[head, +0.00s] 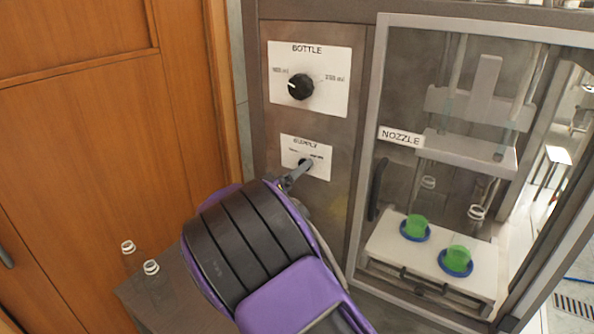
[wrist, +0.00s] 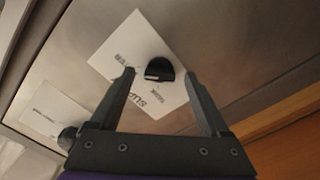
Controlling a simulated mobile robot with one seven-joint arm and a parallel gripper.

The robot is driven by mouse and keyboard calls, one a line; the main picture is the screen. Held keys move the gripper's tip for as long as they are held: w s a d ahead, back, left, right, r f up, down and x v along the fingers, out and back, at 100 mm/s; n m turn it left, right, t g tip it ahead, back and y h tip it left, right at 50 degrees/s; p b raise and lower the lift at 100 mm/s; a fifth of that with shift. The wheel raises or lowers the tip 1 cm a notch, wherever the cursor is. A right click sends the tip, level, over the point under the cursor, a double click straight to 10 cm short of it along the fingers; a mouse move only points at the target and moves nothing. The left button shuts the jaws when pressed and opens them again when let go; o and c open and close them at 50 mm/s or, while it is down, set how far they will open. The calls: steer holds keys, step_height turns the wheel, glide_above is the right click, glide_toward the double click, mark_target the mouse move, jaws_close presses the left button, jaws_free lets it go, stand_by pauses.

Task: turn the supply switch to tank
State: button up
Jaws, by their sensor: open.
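The supply switch is a small black knob (head: 305,162) on a white plate (head: 318,171) headed SUPPLY, low on the grey panel. In the wrist view the knob (wrist: 159,69) shows a pale mark, and the plate looks upside down and tilted. My gripper (wrist: 158,74) is open, with one finger on each side of the knob. I cannot tell whether the fingers touch it. In the head view my gripper (head: 295,175) reaches the plate's lower edge, and my arm hides the panel below.
A larger BOTTLE knob (head: 301,86) sits above on its own plate. To the right is a framed clear door (head: 373,140) with a dark handle, with green items on blue discs behind it. Small clear bottles (head: 151,267) stand at lower left. A wooden door (head: 100,150) is left.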

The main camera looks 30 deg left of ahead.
steer(key=shift+w, duration=0.35)
jaws_close()
steer(key=shift+f+n+b, duration=0.1)
steer(key=shift+n+b, duration=0.2)
steer(key=n+b, duration=0.1)
steer(key=n, duration=1.6)
stand_by(0.3)
steer(key=shift+n, duration=0.3)
